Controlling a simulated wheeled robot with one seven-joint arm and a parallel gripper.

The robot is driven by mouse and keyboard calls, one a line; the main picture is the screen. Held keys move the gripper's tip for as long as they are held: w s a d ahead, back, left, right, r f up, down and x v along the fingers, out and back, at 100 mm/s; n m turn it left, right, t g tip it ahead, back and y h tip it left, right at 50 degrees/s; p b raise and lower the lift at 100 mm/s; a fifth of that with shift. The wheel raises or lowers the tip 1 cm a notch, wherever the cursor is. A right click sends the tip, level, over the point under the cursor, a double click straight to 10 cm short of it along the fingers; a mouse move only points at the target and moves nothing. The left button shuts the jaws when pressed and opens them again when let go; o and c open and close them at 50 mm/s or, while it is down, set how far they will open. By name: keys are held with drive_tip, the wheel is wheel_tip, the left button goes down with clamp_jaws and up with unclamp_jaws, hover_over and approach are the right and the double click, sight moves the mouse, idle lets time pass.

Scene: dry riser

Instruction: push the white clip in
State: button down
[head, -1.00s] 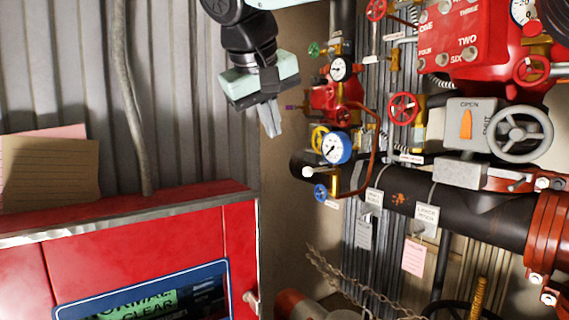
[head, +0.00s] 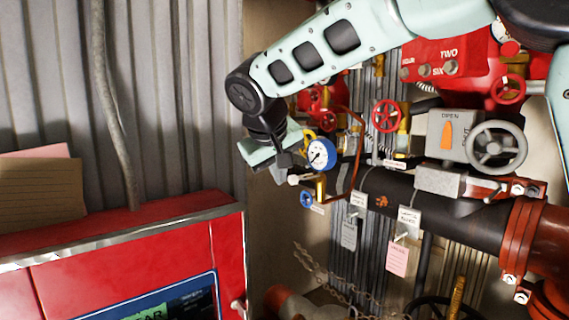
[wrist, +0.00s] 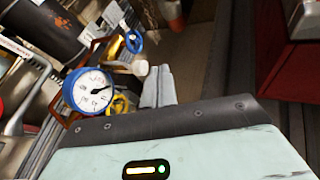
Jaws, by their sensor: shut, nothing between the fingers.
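The white clip (head: 293,180) shows in the head view as a small white, round-ended piece by the pipe end, below the blue-rimmed gauge. It also shows in the wrist view (wrist: 140,68), just left of my fingertips. My gripper (head: 281,178) is shut and empty, with its fingers close beside the clip at its left. In the wrist view my gripper (wrist: 159,70) has both fingers together. I cannot tell whether they touch the clip.
The blue-rimmed gauge (head: 321,154) is close to the right of my gripper. A blue handwheel (head: 307,200) is just below, and a red pipe (head: 352,150) curves behind. A red cabinet (head: 120,250) fills the lower left. Open space lies left of my gripper.

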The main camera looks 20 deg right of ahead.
sight(296, 178)
drive_tip(key=shift+w+d+f, duration=0.15)
drive_tip(key=shift+w+d, duration=0.1)
drive_tip(key=shift+d, duration=0.35)
drive_tip(key=d, duration=0.1)
drive_tip(key=w+d, duration=0.1)
drive_tip(key=d, duration=0.1)
drive_tip(key=shift+d+b, duration=0.1)
drive_tip(key=shift+b, duration=0.2)
